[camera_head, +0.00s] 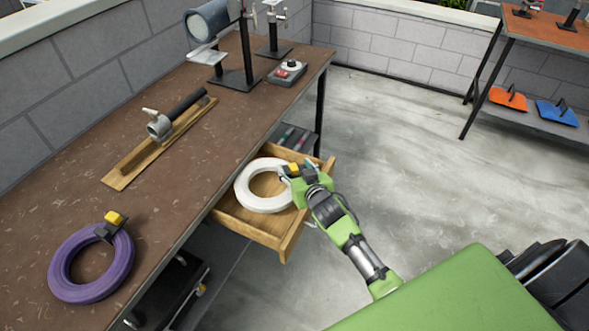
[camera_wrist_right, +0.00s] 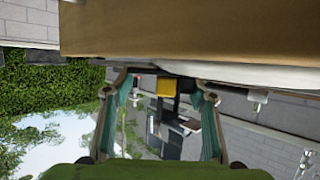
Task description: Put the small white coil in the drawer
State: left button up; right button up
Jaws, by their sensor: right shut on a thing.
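The small white coil (camera_head: 245,197) is a ring with a yellow and black clip. In the head view it lies within the outline of the open wooden drawer (camera_head: 262,232); whether it rests on the drawer bottom or hangs just above cannot be told. My right gripper (camera_head: 299,171) is at the coil's right side, shut on its clip. In the right wrist view, the teal fingers of this gripper (camera_wrist_right: 163,95) flank the yellow block (camera_wrist_right: 166,88), and a strip of the white coil (camera_wrist_right: 240,74) shows under a wooden board. My left gripper is not in view.
A purple coil (camera_head: 62,260) lies on the brown workbench (camera_head: 190,170) at left. A wooden board with a handled tool (camera_head: 160,125), a stand (camera_head: 235,78) and a red-button box (camera_head: 287,72) are also there. Orange shelves (camera_head: 550,35) stand far right. The concrete floor between is clear.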

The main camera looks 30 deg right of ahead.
jog(key=shift+w+f, duration=0.5)
jog(key=shift+w, duration=0.1)
jog(key=shift+f+b, duration=0.4)
jog(key=shift+f, duration=0.2)
jog(key=o, duration=1.6)
jog(key=shift+s+f, duration=0.25)
jog(key=shift+r+p, duration=0.45)
jog(key=shift+r, duration=0.2)
jog(key=v, duration=1.2)
jog(key=shift+r, duration=0.1)
jog(key=shift+w, duration=0.1)
